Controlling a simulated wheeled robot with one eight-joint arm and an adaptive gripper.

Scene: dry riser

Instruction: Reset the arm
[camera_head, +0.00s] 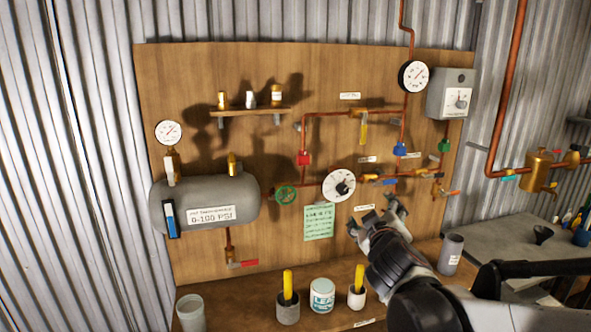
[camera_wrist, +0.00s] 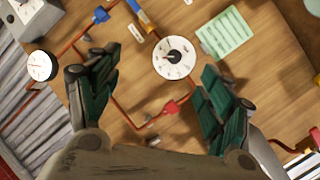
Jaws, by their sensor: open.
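My gripper (camera_head: 377,219) is open and empty in the head view, in front of the lower right part of the wooden board (camera_head: 270,150). In the wrist view my gripper (camera_wrist: 155,100) shows its two green-padded fingers spread wide apart. The white round dial (camera_head: 339,185) is up and to the left of my gripper in the head view. The same dial (camera_wrist: 174,58) shows between and beyond the fingers in the wrist view. The fingers appear apart from the board and pipes.
A grey tank (camera_head: 205,203) hangs on the board's left. Red pipes with coloured valves and a green handwheel (camera_head: 286,194) cover the right half. Below, the wooden bench holds a grey cup (camera_head: 190,312), a white tub (camera_head: 322,295) and a dark cylinder (camera_head: 451,254). A grey table (camera_head: 500,233) stands right.

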